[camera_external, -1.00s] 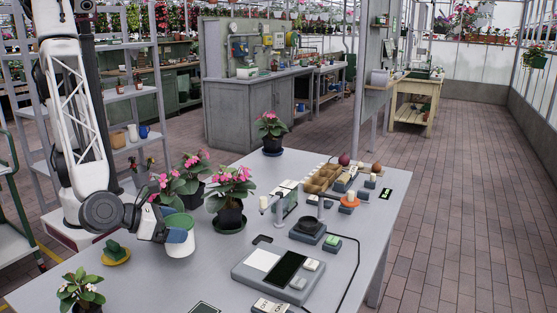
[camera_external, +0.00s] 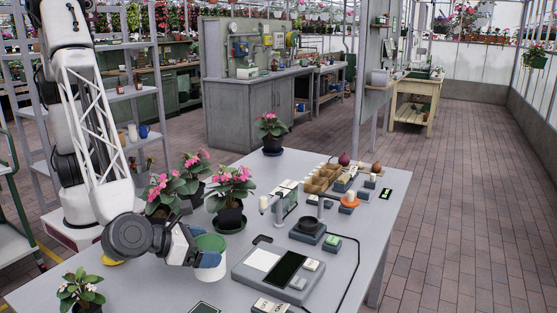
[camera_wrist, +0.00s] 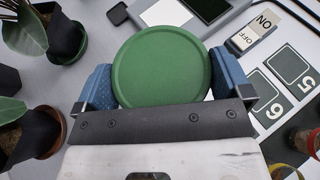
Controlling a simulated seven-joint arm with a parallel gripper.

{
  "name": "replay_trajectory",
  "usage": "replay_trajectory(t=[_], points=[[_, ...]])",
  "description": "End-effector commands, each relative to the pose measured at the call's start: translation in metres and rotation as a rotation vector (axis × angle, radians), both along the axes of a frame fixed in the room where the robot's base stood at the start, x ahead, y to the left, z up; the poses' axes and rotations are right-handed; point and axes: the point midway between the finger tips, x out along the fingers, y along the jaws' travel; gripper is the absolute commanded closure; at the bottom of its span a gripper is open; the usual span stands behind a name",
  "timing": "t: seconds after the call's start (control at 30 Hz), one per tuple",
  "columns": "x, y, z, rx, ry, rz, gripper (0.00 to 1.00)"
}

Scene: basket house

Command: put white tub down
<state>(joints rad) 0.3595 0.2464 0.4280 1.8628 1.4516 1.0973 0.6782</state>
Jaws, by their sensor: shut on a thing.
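The white tub (camera_external: 209,268) has a green lid and stands upright near the front of the grey table (camera_external: 150,285). Its round green lid (camera_wrist: 161,66) fills the middle of the wrist view. My gripper (camera_external: 207,257) is shut on the tub, with a blue finger pad on either side of it just below the lid. The gripper (camera_wrist: 160,85) hides the near part of the tub. The tub's base looks at or just above the table top; I cannot tell whether it touches.
A grey device with a dark screen (camera_external: 285,269) lies close to the tub's right. Potted pink flowers (camera_external: 231,185) stand behind it. A small potted plant (camera_external: 80,288) is at the front left. An ON/OFF block (camera_wrist: 254,33) and number cards (camera_wrist: 291,71) lie nearby.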

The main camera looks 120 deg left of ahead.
Motion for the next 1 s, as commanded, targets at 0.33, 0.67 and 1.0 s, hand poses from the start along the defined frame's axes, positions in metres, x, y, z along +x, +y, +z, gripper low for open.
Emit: replay_trajectory(t=[0.33, 0.67, 1.0], points=[[0.038, -0.006, -0.003, 0.000, -0.001, 0.000, 0.43], [0.043, -0.007, -0.003, 0.000, -0.002, 0.000, 0.43], [0.042, -0.007, -0.018, 0.002, 0.001, -0.001, 0.43]])
